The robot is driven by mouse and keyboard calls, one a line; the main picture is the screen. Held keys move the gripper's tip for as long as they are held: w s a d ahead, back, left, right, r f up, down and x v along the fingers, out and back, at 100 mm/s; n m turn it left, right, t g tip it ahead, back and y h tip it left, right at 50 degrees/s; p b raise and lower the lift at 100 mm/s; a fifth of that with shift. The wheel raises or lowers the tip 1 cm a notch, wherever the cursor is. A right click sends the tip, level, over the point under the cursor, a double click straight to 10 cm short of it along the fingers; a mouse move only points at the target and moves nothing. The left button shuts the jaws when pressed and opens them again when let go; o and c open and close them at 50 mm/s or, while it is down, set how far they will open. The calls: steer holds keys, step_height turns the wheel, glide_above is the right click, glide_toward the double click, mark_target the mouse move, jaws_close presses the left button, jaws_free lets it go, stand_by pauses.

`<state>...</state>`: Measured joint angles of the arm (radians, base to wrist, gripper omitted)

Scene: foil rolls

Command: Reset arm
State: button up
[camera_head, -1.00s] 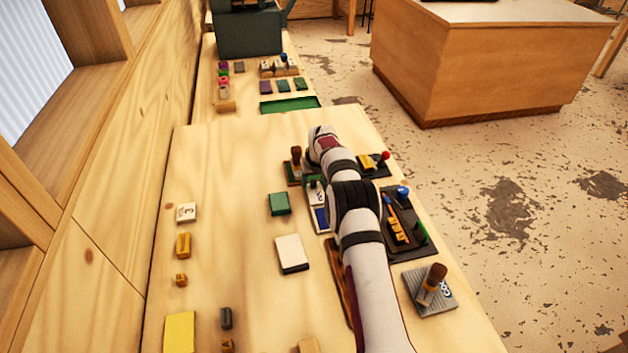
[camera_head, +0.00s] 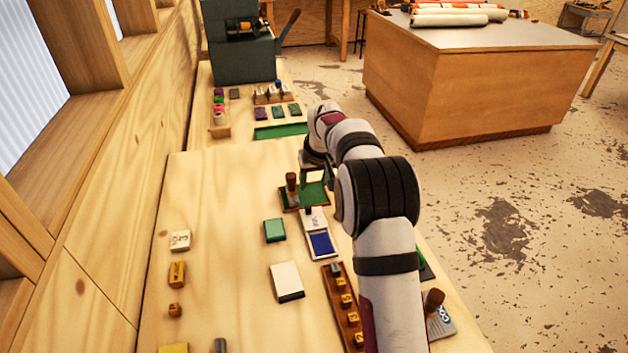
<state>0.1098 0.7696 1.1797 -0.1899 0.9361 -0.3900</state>
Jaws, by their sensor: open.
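My arm reaches up the right side of the near bench from the bottom of the view. My gripper (camera_head: 317,180) is at its far end, partly hidden by the wrist, with its jaws open. I see nothing held in it. It hangs near a green mat (camera_head: 313,198) and a brown-handled stamp (camera_head: 292,190); I cannot tell whether it is above or beyond the mat. Several foil rolls (camera_head: 458,10), white and orange-red, lie on the far table.
The near bench holds a blue ink pad (camera_head: 320,243), a green box (camera_head: 274,230), a white block (camera_head: 286,281) and a wooden rack of small blocks (camera_head: 343,308). A dark green machine (camera_head: 238,45) stands on the far bench. The bench's back left is clear.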

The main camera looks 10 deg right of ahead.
stand_by(0.3)
steer(key=s+a+r+m+g, duration=0.15)
steer(key=s+r, duration=0.25)
steer(key=s, duration=0.5)
steer(key=s+a+r+m+g, duration=0.1)
steer(key=s+a+r, duration=0.25)
steer(key=s, duration=0.65)
steer(key=s+a+f+m+g+y, duration=0.1)
steer(key=s+a, duration=0.1)
steer(key=s, duration=1.1)
steer(key=s+a+f+m+g, duration=0.1)
steer(key=s+a+m, duration=0.1)
steer(key=s, duration=1.1)
steer(key=shift+s+f+y, duration=0.35)
steer(key=shift+f+y, duration=0.05)
